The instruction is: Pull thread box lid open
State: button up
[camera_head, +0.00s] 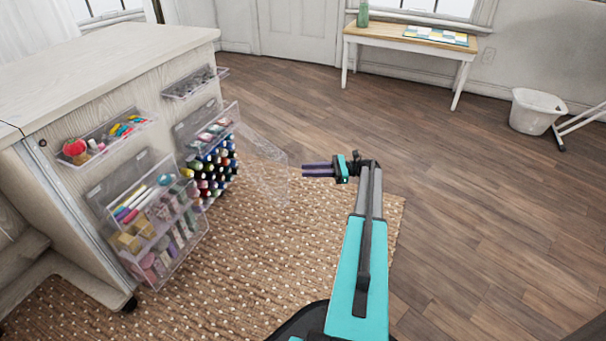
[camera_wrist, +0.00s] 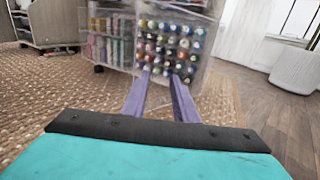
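The thread box (camera_head: 212,172) is a clear box on the cabinet's side, filled with several colourful thread spools. Its clear lid (camera_head: 266,168) is swung outward, away from the spools, toward my gripper. My gripper (camera_head: 303,170) is to the right of the lid's outer edge, with its purple fingers pointing left at it. A small gap seems to lie between the fingertips and the lid. In the wrist view, the fingers (camera_wrist: 160,76) stand apart with nothing clearly between them, and the thread box (camera_wrist: 170,45) shows beyond. The lid is hard to make out there.
The cabinet (camera_head: 100,60) also carries a clear bin of sewing supplies (camera_head: 150,215) and upper trays (camera_head: 105,140). A patterned rug (camera_head: 250,260) lies below. A table (camera_head: 410,38) and white basket (camera_head: 535,110) stand far back. The wooden floor right of my arm is clear.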

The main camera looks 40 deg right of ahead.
jog(key=shift+b+v, duration=2.15)
jog(key=shift+v, duration=0.15)
